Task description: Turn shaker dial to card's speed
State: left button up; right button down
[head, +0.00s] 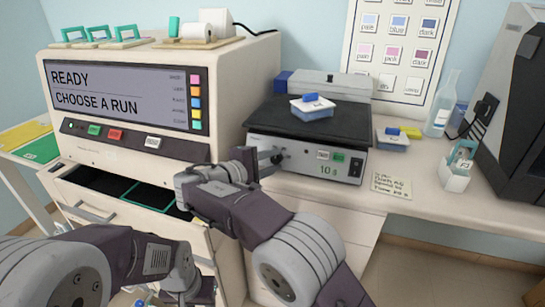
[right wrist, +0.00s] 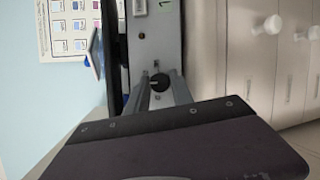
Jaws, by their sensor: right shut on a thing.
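The shaker (head: 305,127) has a black top plate and a pale front with a green display and the marking "10" with a small unclear character (head: 328,170). Its dark dial (right wrist: 160,82) sits between the fingers of my right gripper (right wrist: 160,88) in the right wrist view. In the head view my right gripper (head: 270,158) is shut on the dial at the left of the shaker's front. The handwritten card (head: 390,183) lies on the bench right of the shaker; its writing is too small to read surely. Part of my left arm shows at bottom left; its fingertips are out of sight.
A bottle (head: 441,105), a small rack (head: 455,177) and a dark machine (head: 515,110) stand right.

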jog(key=shift+m+g+y+p, duration=0.3)
jog(key=shift+m+g+p, duration=0.5)
jog(key=shift+m, duration=1.4)
jog(key=c, duration=1.1)
grip_release()
jog(key=p+v, duration=0.2)
jog(key=v, duration=0.7)
jog(key=shift+p, duration=0.4)
